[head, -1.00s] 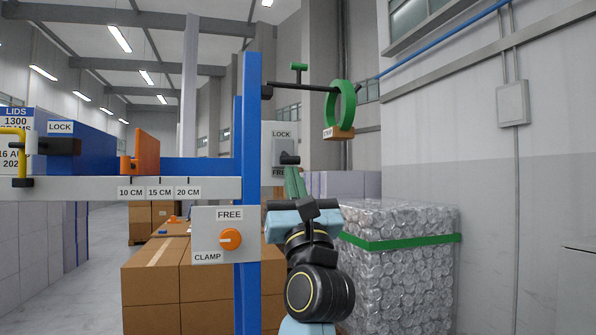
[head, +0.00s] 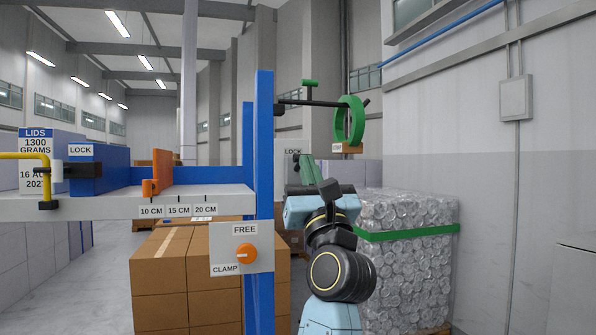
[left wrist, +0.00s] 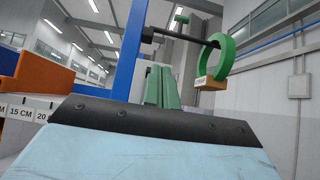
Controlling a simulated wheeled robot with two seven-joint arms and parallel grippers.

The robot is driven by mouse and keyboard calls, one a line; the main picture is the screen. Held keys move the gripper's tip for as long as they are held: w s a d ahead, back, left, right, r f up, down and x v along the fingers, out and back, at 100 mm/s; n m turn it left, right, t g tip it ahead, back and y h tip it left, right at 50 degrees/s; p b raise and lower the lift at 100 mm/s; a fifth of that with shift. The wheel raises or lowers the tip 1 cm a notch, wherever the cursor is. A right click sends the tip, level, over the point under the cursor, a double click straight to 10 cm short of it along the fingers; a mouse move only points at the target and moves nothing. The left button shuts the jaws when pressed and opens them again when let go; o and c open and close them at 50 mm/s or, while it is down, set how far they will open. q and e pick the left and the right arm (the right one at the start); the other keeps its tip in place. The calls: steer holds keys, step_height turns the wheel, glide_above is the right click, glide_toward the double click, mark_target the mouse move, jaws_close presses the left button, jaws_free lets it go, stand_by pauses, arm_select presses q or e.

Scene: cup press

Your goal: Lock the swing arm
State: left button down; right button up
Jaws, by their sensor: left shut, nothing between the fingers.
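The swing arm is a black rod (head: 312,103) reaching right from the blue post (head: 264,200), with a green ring (head: 355,121) at its end. The ring also shows in the left wrist view (left wrist: 222,57). Contact cannot be told. In the left wrist view the fingers (left wrist: 161,84) stand together. My right gripper is not in view.
A plate marked FREE and CLAMP (head: 226,245) with an orange knob (head: 246,254) is lower on the post. A grey beam (head: 110,204) with an orange block (head: 161,170) extends left. Cartons (head: 180,275) and a wrapped pallet of cans (head: 410,270) stand behind.

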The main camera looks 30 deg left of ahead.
arm_select(q)
steer(key=shift+r, duration=0.2)
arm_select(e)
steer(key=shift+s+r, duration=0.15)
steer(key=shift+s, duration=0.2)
